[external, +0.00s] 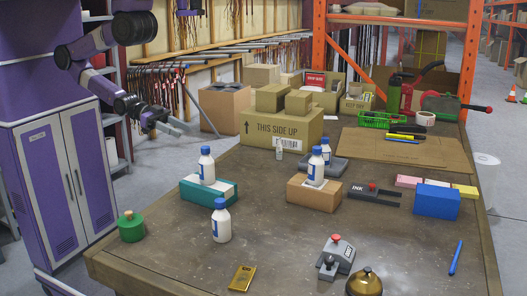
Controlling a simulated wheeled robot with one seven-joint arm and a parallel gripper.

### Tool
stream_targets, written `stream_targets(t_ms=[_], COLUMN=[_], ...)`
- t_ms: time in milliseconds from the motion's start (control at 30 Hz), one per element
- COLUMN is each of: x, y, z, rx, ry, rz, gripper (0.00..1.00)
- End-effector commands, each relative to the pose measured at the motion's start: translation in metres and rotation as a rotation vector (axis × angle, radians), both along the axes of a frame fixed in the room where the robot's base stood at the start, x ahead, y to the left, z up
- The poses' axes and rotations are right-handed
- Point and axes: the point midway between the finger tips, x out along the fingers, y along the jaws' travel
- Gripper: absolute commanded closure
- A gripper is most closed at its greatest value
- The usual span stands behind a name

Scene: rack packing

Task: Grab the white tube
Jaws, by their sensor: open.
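Several white bottles with blue caps and labels are on the table. One (222,224) stands on the tabletop at the front left, one (207,168) on a teal box (193,188), and one (316,169) on a small cardboard box (312,195). Another bottle (326,152) stands behind, by a grey object. A small whitish cylinder (279,153) stands before the large carton. I cannot tell for sure which of these is the white tube. My gripper (174,121) is open and empty at the upper left, beyond the table's left edge, apart from all of them.
A large carton (282,128) marked "THIS SIDE UP" bears smaller boxes. A green weight-like jar (131,228), stapler-like grey device (336,256), brass bell (364,283) and blue box (437,201) stand on the table (285,250). An orange rack rises behind. The front middle has free room.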

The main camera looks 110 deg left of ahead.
Motion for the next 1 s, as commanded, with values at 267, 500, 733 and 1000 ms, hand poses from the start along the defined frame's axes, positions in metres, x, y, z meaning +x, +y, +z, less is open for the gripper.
stream_targets(t_ms=[267,500,733,1000], x=[0.0,0.006,0.034,0.077], y=[0.0,0.006,0.038,0.074], z=[0.0,-0.007,-0.05,-0.096], rx=[0.0,-0.085,-0.651,-1.486], ry=[0.0,0.01,0.05,0.013], rz=[0.0,0.052,0.364,0.754], gripper=[0.49,0.49,0.49,0.49])
